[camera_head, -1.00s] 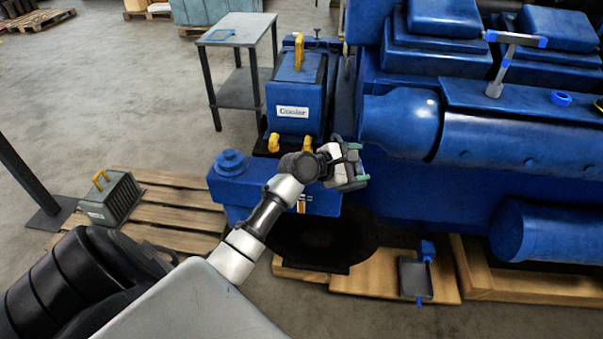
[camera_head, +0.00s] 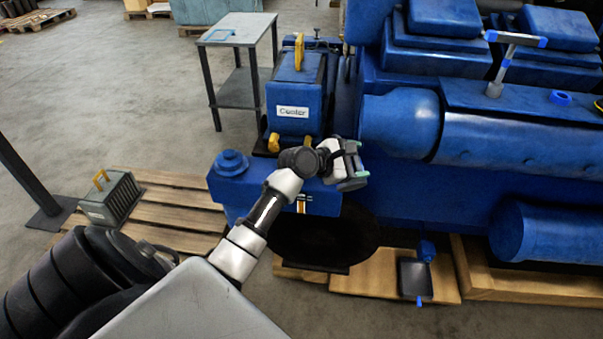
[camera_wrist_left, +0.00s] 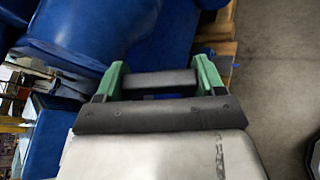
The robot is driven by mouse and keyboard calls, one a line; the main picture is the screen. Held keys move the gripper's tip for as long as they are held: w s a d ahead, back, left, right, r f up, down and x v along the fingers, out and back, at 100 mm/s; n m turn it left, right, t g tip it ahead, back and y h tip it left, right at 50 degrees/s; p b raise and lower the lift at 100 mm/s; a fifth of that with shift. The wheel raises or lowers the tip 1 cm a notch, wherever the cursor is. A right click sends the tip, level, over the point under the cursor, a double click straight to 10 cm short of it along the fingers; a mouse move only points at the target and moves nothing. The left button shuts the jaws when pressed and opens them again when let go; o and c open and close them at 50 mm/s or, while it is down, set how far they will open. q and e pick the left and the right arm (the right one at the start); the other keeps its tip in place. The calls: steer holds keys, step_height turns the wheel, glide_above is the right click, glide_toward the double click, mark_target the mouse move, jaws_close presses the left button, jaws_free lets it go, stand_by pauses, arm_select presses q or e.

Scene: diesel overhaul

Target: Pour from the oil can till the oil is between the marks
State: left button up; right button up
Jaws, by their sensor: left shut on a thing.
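My left gripper (camera_head: 356,160) is in front of the engine, at the right end of a low blue tank (camera_head: 260,196). Its green-tipped fingers also show in the wrist view (camera_wrist_left: 162,82), with a dark grey bar (camera_wrist_left: 158,80) between them. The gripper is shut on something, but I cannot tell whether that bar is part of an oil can. No oil can shows clearly. A small gauge with an orange strip (camera_head: 301,206) is on the tank's front; its marks and oil level are too small to read. A round blue cap (camera_head: 231,162) sits on the tank's left. My right gripper is out of view.
The blue Cooler box (camera_head: 293,95) stands behind the gripper, and the large blue engine (camera_head: 400,125) fills the right. A dark round area (camera_head: 325,245) lies below the tank. A pallet (camera_head: 165,200) with a grey finned box (camera_head: 112,200) is at left.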

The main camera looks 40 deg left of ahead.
arm_select(q)
steer(key=shift+r, duration=0.15)
steer(key=shift+w+a, duration=0.1)
stand_by(0.4)
steer(key=shift+w+a+r+n+h, duration=0.3)
steer(key=shift+a+r+n, duration=0.1)
steer(key=shift+n, duration=0.2)
stand_by(2.9)
steer(key=shift+r+g, duration=0.1)
steer(key=shift+g, duration=0.2)
stand_by(0.6)
steer(key=shift+w+a+r, duration=0.1)
steer(key=shift+a, duration=0.05)
stand_by(1.1)
steer(key=shift+w+a+r+n, duration=0.1)
steer(key=shift+a+r+n, duration=0.05)
steer(key=shift+r+n, duration=0.15)
stand_by(0.9)
steer(key=shift+w+a+r, duration=0.1)
steer(key=shift+a+r, duration=0.05)
steer(key=shift+r, duration=0.05)
